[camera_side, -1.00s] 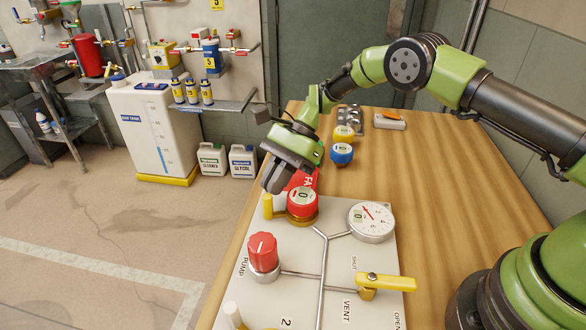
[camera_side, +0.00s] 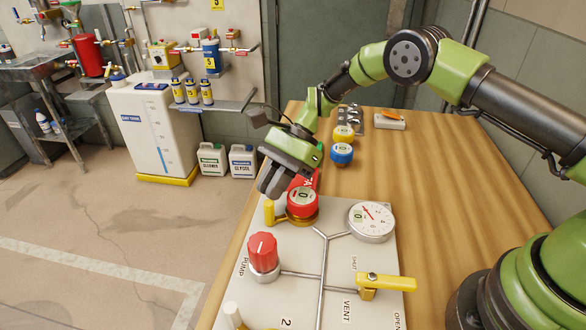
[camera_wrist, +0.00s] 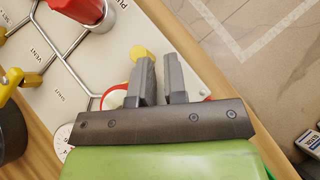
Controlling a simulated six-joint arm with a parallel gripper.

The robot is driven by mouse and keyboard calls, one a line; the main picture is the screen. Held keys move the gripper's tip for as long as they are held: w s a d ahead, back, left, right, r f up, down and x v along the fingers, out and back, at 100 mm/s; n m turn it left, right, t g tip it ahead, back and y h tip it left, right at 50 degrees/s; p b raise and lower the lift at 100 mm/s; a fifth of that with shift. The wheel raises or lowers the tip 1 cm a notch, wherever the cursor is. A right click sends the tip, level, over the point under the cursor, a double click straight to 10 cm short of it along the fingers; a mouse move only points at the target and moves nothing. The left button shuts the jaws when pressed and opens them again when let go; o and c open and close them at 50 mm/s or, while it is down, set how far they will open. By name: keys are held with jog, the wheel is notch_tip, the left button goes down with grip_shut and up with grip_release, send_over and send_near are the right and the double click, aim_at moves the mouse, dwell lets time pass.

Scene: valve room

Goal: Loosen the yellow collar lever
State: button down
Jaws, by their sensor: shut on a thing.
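The yellow collar lever (camera_side: 268,213) sticks out to the left of the red canister (camera_side: 302,203), which stands upright in its collar on the white panel. My gripper (camera_side: 267,189) is angled down just above the lever's end, beside the canister. In the wrist view the two grey fingers (camera_wrist: 161,76) are close together with a narrow gap. The lever's yellow end (camera_wrist: 140,53) shows at the tip of the left finger. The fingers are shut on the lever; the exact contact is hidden. My gripper covers most of the canister in the wrist view.
A red knob (camera_side: 263,256), a gauge (camera_side: 371,221) and a yellow vent handle (camera_side: 386,281) are on the same panel. The table's right side is clear.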

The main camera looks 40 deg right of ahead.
jog(key=shift+a, duration=0.25)
jog(key=v, duration=1)
jog(key=shift+d, duration=0.2)
